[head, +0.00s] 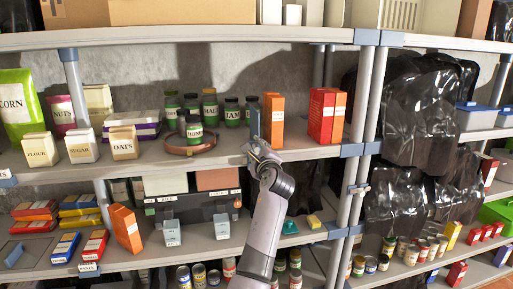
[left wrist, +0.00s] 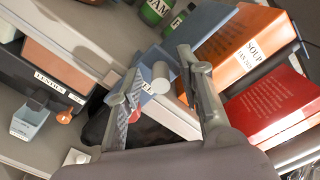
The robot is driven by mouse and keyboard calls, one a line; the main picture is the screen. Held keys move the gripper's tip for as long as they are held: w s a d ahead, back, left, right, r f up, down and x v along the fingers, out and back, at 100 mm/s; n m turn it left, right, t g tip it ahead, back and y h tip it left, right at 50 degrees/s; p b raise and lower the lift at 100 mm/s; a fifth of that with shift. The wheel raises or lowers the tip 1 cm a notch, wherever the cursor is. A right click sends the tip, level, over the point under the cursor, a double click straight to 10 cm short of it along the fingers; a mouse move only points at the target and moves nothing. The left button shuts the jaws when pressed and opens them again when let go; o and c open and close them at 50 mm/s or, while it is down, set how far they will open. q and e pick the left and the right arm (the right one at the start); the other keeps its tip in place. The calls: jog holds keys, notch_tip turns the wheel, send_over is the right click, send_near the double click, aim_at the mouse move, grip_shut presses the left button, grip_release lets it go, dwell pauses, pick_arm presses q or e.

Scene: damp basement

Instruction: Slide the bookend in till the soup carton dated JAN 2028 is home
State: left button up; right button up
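The soup carton (head: 273,121) is orange and stands upright on the middle shelf. In the left wrist view its label on the orange carton (left wrist: 248,50) reads SOUP and a date that looks like JAN 2028. The blue-grey bookend (head: 255,124) stands at its left side; its plate and a small grey knob (left wrist: 160,77) show in the left wrist view. My left gripper (head: 252,152) is at the shelf's front edge by the bookend's foot. Its fingers (left wrist: 160,68) are apart, with the knob between them; I cannot tell whether they touch it. My right gripper is not in view.
Red-orange cartons (head: 327,116) stand to the right of the soup carton across a gap. Several green jars (head: 209,108) and a brown ring (head: 191,146) are to the left. A shelf post (head: 366,105) rises at the right.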

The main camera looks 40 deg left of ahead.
pick_arm(q)
grip_shut()
dwell(0.5)
dwell(0.4)
